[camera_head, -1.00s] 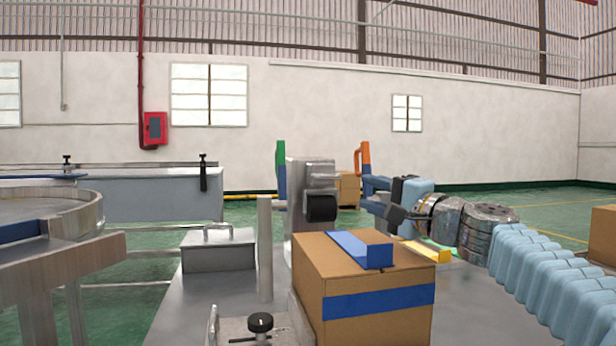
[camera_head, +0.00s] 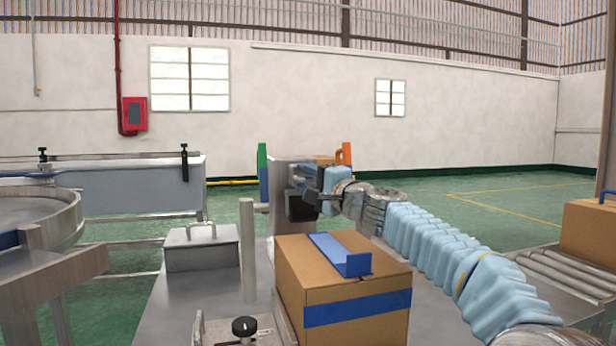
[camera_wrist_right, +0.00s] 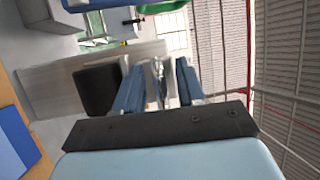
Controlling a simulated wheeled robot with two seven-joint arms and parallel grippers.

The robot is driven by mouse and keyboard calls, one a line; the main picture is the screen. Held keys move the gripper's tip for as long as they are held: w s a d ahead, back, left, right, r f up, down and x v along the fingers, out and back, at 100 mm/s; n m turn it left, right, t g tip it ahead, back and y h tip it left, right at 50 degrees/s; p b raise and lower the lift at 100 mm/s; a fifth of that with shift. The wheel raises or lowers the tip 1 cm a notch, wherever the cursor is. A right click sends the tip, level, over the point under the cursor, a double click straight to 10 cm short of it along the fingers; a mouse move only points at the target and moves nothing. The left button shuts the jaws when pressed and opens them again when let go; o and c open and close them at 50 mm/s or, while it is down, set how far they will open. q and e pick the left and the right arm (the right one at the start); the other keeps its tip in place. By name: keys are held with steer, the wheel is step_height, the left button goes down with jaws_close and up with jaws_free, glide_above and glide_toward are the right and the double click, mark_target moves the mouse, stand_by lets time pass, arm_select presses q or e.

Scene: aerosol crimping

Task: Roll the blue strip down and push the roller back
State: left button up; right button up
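The cardboard box (camera_head: 345,290) stands on the metal table with a blue strip (camera_head: 335,252) along its top. The strip's right end has a raised flap, and a blue band crosses the box's front. The black roller (camera_head: 303,208) sits on the metal machine behind the box. My right gripper (camera_head: 308,188) is at the machine, beside the roller. In the right wrist view the roller (camera_wrist_right: 97,88) is left of the blue fingers (camera_wrist_right: 158,82), which are apart with metal parts visible between them. I cannot tell whether they touch these. The left gripper is not in view.
A lidded metal case (camera_head: 202,247) and a metal post (camera_head: 248,250) stand left of the box. A black knob (camera_head: 244,326) is in front. A roller conveyor (camera_head: 570,278) with another box (camera_head: 590,230) is at the right.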

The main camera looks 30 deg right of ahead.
steer(key=shift+c, duration=0.3)
jaws_close()
steer(key=shift+s, duration=0.1)
steer(key=shift+s+f, duration=0.1)
steer(key=shift+s, duration=0.2)
steer(key=s+a+b, duration=0.2)
steer(key=s+a, duration=0.1)
steer(key=s, duration=0.9)
steer(key=s+a+b, duration=0.3)
steer(key=s, duration=0.9)
